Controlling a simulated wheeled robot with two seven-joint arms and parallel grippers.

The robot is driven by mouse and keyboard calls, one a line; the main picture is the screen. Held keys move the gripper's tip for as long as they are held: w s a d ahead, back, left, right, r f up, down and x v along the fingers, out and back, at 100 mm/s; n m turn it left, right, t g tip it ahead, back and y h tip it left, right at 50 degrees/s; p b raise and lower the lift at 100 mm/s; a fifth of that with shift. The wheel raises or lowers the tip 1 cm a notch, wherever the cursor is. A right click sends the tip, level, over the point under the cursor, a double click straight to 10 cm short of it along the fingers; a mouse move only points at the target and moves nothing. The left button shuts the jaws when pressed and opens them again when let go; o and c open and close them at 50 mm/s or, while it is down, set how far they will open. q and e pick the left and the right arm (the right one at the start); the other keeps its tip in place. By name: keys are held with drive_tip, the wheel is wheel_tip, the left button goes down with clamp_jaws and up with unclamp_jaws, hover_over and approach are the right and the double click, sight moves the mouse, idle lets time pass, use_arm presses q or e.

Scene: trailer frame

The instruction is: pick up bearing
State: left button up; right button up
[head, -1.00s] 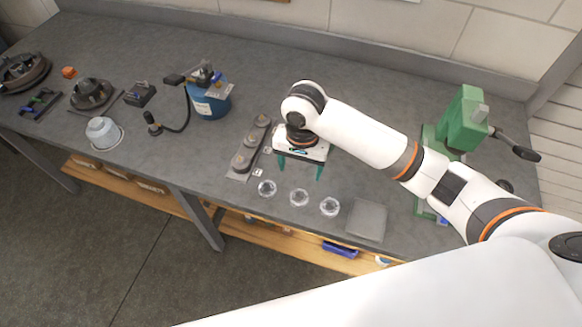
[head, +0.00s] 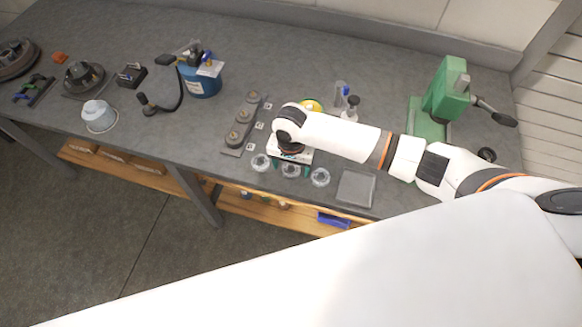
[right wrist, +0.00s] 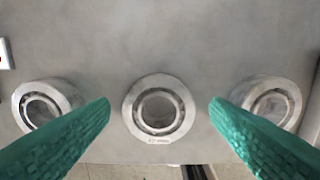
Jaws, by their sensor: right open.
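Three silver ring bearings lie in a row near the bench's front edge: the left bearing (head: 260,162), the middle bearing (head: 291,170) and the right bearing (head: 320,177). In the right wrist view the middle bearing (right wrist: 158,106) lies centred between my green fingers, with the left bearing (right wrist: 45,104) and right bearing (right wrist: 272,102) partly behind them. My right gripper (right wrist: 160,108) is open and empty, pointing down above the middle bearing; it also shows in the head view (head: 290,165). I cannot tell the exact height gap. My left gripper is not in view.
A grey plate with round posts (head: 241,126) stands left of the bearings. A flat grey square tray (head: 356,188) lies to their right. A green press (head: 447,92) stands at the right. A blue canister (head: 204,84) is further left.

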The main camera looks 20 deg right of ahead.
drive_tip(key=shift+w+f, duration=0.15)
drive_tip(key=c, duration=1.1)
drive_tip(key=shift+r+p, duration=2.1)
drive_tip(key=shift+r, duration=4.6)
drive_tip(key=shift+c, duration=0.2)
